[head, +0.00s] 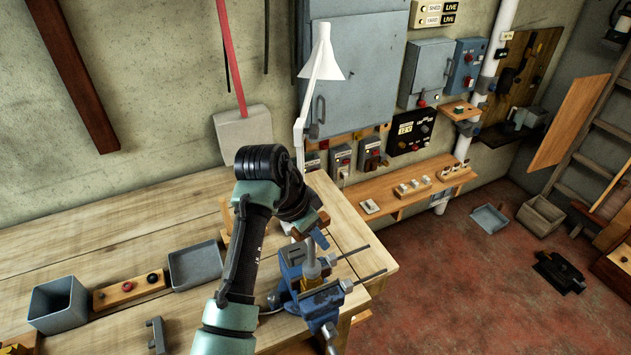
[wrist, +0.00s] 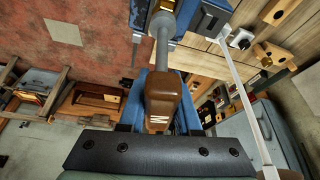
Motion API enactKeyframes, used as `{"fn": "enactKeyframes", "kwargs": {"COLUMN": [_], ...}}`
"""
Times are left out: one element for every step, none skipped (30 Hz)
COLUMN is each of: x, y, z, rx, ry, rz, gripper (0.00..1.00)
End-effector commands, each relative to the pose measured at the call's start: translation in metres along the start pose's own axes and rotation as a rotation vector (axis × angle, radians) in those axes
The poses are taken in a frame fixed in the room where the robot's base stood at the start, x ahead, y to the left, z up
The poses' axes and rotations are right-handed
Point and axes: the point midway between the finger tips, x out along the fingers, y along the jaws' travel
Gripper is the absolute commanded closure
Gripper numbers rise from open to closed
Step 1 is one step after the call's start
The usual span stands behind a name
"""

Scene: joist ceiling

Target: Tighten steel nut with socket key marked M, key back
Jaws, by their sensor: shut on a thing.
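My gripper (wrist: 160,100) is shut on the brown handle of a socket key (wrist: 161,88). White marking that looks like an M shows on the handle's end. The key's grey steel shaft runs from the handle toward the blue vise (wrist: 186,22) at the top of the wrist view. In the head view my gripper (head: 316,234) is above the vise (head: 318,303) at the bench's right part. A pale upright piece (head: 311,262) shows between them. The steel nut and the socket's fit on it cannot be made out.
On the bench stand a grey open box (head: 60,305), a wooden block with round knobs (head: 129,290) and a shallow grey tray (head: 196,265). A white lamp (head: 321,62) rises behind my gripper. Two rods (head: 362,276) stick out right of the vise. A wooden shelf (head: 415,194) runs along the wall.

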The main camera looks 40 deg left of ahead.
Motion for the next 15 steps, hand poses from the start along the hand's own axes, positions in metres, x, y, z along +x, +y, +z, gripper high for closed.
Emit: {"fn": "enactKeyframes", "kwargs": {"x": [0.0007, 0.0008, 0.0011, 0.0015, 0.0022, 0.0024, 0.0031, 0.0032, 0.0034, 0.0039, 0.0040, 0.0037, 0.0039, 0.0034, 0.0028], "y": [-0.0002, -0.0004, -0.0002, 0.0001, 0.0003, 0.0008, 0.0012, 0.0017, 0.0021, 0.0027, 0.0031, 0.0035, 0.0041, 0.0043, 0.0045], "z": [0.0009, 0.0009, 0.0011, 0.0016, 0.0019, 0.0021, 0.0025, 0.0025, 0.0029, 0.0030, 0.0034, 0.0034, 0.0036, 0.0035, 0.0034], "rx": [0.019, 0.041, 0.081, 0.115, 0.155, 0.208, 0.248, 0.289, 0.340, 0.379, 0.414, 0.455, 0.482, 0.504, 0.526], "ry": [-0.002, -0.002, -0.001, -0.001, -0.002, -0.001, -0.002, -0.002, -0.001, -0.002, -0.002, -0.002, -0.002, -0.002, -0.002], "rz": [0.009, 0.018, 0.034, 0.050, 0.066, 0.088, 0.105, 0.122, 0.143, 0.160, 0.174, 0.191, 0.203, 0.212, 0.220], "gripper": [1.00, 1.00, 1.00, 1.00, 1.00, 1.00, 1.00, 1.00, 1.00, 1.00, 1.00, 1.00, 1.00, 1.00, 1.00]}}
